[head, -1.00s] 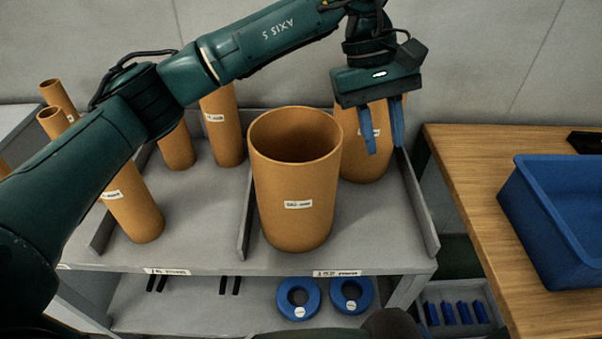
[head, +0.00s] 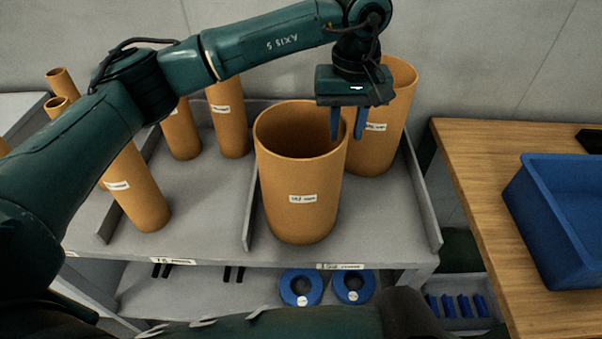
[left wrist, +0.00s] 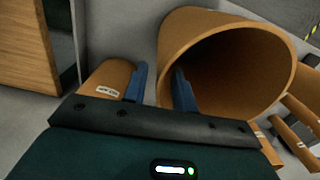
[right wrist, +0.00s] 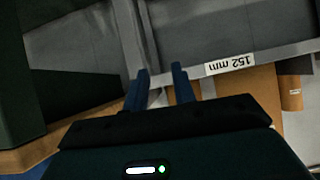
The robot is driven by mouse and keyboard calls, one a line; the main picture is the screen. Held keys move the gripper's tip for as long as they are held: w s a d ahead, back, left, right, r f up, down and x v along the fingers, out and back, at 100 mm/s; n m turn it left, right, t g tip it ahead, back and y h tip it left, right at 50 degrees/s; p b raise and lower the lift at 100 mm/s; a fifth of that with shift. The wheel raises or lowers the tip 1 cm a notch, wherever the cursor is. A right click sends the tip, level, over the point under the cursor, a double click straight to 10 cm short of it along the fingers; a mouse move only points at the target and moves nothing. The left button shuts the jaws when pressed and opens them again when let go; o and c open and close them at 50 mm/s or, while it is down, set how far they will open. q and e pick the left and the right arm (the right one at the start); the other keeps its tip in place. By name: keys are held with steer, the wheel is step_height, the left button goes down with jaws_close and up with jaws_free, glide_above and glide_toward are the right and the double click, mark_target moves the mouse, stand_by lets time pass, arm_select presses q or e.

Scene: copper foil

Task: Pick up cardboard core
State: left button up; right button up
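A large orange-brown cardboard core (head: 300,205) with a white label stands upright at the front of the shelf's right bay. Its open mouth (left wrist: 235,65) fills much of the left wrist view. My left gripper (head: 347,123) is open at the right side of its rim. One finger is over the mouth and the other outside it, with the wall between them; contact cannot be told. A second large core (head: 385,110) stands behind to the right, and also shows in the left wrist view (left wrist: 103,85). My right gripper (right wrist: 160,88) is open and empty, low by the shelf front.
Narrower cores (head: 140,190) stand in the left bay, beyond a low grey divider (head: 250,215). Two blue rings (head: 301,287) lie on the lower shelf. A wooden table (head: 480,200) with a blue bin (head: 560,225) stands right. A "152 mm" label (right wrist: 230,64) is on the shelf edge.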

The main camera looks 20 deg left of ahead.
arm_select(q)
steer(key=shift+a+f+p, duration=0.1)
steer(key=shift+f+p, duration=0.2)
steer(key=shift+f, duration=1.45)
jaws_close()
